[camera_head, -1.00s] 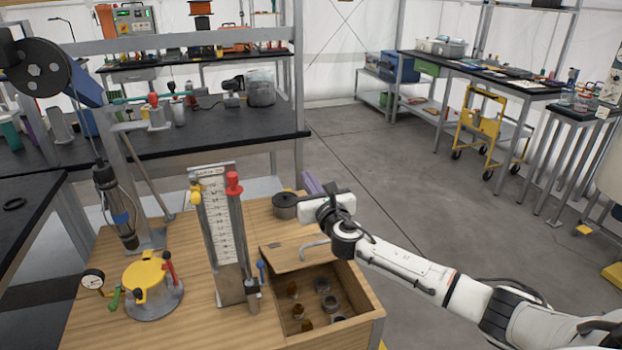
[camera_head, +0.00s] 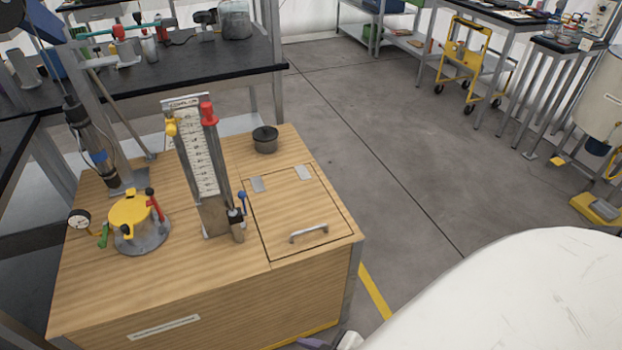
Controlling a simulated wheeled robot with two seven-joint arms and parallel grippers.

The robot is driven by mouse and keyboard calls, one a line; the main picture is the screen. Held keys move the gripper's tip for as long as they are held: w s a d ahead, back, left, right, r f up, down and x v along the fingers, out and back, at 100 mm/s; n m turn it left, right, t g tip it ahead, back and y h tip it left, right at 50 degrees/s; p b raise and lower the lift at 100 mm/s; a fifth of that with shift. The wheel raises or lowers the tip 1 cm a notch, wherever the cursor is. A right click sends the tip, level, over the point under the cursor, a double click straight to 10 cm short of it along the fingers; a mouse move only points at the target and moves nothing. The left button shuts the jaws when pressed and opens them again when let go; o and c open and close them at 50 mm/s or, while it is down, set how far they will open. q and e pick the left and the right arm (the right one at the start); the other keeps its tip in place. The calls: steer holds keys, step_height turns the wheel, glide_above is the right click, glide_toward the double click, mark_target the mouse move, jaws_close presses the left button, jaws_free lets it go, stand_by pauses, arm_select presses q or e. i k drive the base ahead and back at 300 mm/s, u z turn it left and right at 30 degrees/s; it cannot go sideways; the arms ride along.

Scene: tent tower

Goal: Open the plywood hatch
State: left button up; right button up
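The plywood hatch (camera_head: 300,205) lies flat and closed in the top of the wooden cabinet (camera_head: 110,290). Its metal handle (camera_head: 309,234) is near the front edge, and two hinge plates (camera_head: 304,173) are at the back. My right arm fills the lower right corner. A small part of my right gripper (camera_head: 316,343) seems to show at the bottom edge, below the cabinet top and apart from the handle; whether it is open or shut is hidden. My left gripper is not in view.
A gauge stand (camera_head: 203,165) with red and yellow knobs stands just left of the hatch. A dark round pot (camera_head: 265,140) sits behind the hatch. A yellow-topped fixture (camera_head: 131,215) is at the left.

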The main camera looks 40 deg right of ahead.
mark_target(294, 212)
steer(key=u, duration=0.25)
steer(key=k, duration=0.3)
steer(key=z, duration=1.15)
steer(key=i, duration=0.75)
steer(key=u, duration=0.15)
